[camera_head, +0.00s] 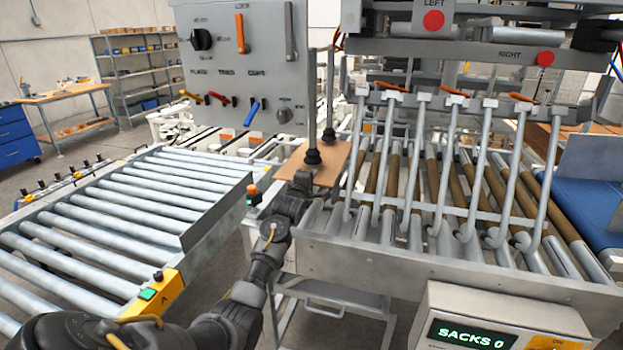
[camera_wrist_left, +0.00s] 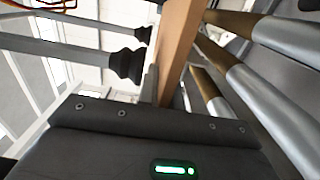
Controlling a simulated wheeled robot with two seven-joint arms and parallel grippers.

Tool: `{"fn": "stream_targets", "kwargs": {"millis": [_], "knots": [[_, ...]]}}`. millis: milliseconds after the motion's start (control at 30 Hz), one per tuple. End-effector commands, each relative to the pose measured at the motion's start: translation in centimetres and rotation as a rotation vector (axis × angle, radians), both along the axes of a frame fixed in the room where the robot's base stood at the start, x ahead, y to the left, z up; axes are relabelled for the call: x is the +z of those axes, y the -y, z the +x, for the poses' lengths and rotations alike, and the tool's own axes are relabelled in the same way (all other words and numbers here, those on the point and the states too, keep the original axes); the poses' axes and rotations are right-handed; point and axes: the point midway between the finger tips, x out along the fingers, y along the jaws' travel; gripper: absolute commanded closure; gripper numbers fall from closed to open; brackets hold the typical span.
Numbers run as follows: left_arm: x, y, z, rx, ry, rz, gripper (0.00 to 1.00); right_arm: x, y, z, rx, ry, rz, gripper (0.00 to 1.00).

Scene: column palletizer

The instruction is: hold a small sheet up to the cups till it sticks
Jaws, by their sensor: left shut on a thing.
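The small sheet (camera_head: 331,165) is a thin tan board, held out roughly flat beneath two dark suction cups. The near cup (camera_head: 312,157) and the far cup (camera_head: 328,136) hang on grey vertical rods. My left gripper (camera_head: 302,183) is shut on the near edge of the sheet. In the left wrist view the sheet (camera_wrist_left: 178,45) shows nearly edge-on, and the near cup (camera_wrist_left: 127,65) and far cup (camera_wrist_left: 143,34) face it with what looks like a narrow gap. The fingertips are hidden there. My right gripper is not in view.
A roller conveyor (camera_head: 110,215) lies to the left. A rack of hooked grey bars (camera_head: 480,170) hangs over more rollers just right of the sheet. A control panel (camera_head: 240,70) stands behind, and a display box reading SACKS 0 (camera_head: 500,325) is at front right.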

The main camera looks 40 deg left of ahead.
Motion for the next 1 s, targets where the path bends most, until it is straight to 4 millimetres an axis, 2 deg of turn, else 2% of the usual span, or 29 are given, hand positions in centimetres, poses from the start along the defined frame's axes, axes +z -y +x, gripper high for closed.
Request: {"fn": "stream_targets", "kwargs": {"millis": [1000], "knots": [[1.3, 0.0, 0.0, 0.0, 0.002, 0.001, 1.0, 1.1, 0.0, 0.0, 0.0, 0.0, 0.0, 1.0]]}}
